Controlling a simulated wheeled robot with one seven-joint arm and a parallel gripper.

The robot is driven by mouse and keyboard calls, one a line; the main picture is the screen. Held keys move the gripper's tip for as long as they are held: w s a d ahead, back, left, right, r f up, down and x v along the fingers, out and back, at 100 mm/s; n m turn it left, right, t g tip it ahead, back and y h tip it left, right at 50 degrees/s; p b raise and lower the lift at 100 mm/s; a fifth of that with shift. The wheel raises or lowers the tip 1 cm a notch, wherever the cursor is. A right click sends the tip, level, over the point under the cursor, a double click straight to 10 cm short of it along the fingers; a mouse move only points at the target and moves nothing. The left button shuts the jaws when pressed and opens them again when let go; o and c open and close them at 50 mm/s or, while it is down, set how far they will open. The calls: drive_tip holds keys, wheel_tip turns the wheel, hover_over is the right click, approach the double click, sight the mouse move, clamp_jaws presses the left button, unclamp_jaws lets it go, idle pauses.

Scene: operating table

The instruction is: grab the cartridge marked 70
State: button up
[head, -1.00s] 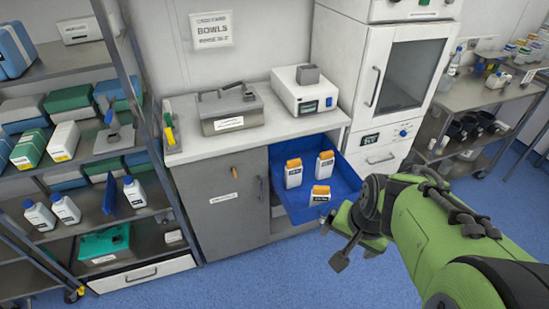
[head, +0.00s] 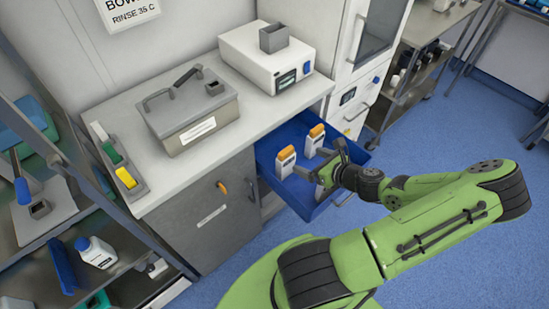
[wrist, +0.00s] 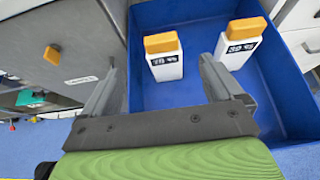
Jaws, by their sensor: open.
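Several white cartridges with orange caps stand in an open blue drawer. In the wrist view, the left cartridge (wrist: 165,60) has a dark label that seems to read 70. It stands upright ahead of the gap between my fingers. It appears to be the left cartridge (head: 286,160) in the head view. The right cartridge (wrist: 240,44) has a label I cannot read surely, perhaps 30 or 39, and stands behind my right finger. It appears to be the rear one (head: 315,140) in the head view. My gripper (head: 326,164) is open and empty over the drawer; it also shows in the wrist view (wrist: 160,66).
The blue drawer (wrist: 283,87) has raised walls around the cartridges. A grey cabinet door (head: 213,215) with an orange handle is to the left. Above are the counter (head: 140,110), a lidded metal box (head: 188,115) and a white device (head: 266,62). Blue floor lies right of the drawer.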

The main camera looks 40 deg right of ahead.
sight(288, 152)
drive_tip(key=b+x, duration=0.1)
drive_tip(key=x, duration=0.7)
drive_tip(key=shift+a+f+b, duration=0.1)
drive_tip(key=shift+f+b, duration=0.15)
drive_tip(key=shift+b, duration=0.15)
drive_tip(key=b+x, duration=0.1)
drive_tip(key=x, duration=0.5)
drive_tip(key=shift+w+b, duration=0.25)
drive_tip(key=shift+b, duration=0.05)
drive_tip(key=shift+r, duration=0.1)
drive_tip(key=shift+s, duration=0.1)
drive_tip(key=shift+c, duration=0.2)
